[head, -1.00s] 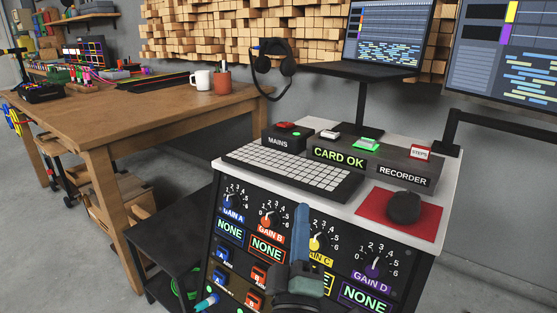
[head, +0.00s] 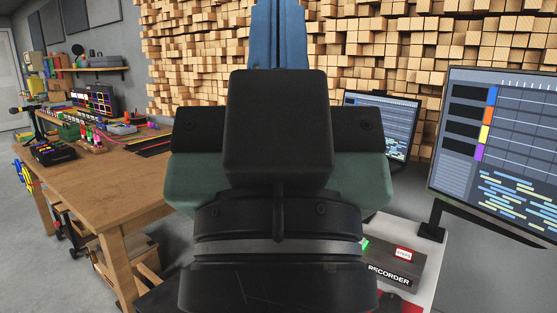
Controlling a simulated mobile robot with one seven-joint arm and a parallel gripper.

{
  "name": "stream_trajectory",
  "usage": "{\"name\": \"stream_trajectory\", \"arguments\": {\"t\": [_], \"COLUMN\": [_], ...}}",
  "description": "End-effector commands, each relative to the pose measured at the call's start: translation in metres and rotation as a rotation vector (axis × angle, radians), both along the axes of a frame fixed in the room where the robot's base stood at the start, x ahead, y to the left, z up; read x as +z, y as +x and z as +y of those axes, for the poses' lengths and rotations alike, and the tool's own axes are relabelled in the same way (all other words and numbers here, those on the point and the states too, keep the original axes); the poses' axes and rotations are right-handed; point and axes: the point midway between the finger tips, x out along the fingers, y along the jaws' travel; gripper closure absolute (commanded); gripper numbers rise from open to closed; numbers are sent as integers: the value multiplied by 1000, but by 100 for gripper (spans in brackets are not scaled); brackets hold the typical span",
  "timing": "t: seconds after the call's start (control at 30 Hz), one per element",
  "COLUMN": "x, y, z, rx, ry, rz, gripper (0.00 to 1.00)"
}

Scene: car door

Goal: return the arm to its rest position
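My gripper (head: 278,38) fills the middle of the head view, close to the camera and seen from behind. Its blue fingers point up and stand side by side, pressed together, with their tips cut off by the top edge. Nothing shows held between them. The dark wrist and green gripper body hide most of the console behind. The gripper is clear of the console and the desk as far as I can see.
The console's RECORDER box (head: 391,270) shows at lower right. A wooden desk (head: 100,195) with gear is at left. A wood-block wall (head: 190,60) is behind.

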Motion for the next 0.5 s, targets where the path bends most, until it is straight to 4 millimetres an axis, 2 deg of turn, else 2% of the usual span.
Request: {"name": "stream_trajectory", "arguments": {"t": [0.03,0.5], "x": [34,181], "y": [0,0], "z": [0,0], "rx": [-1,-1], "ry": [-1,-1], "rz": [0,1], "gripper": [100,100]}}
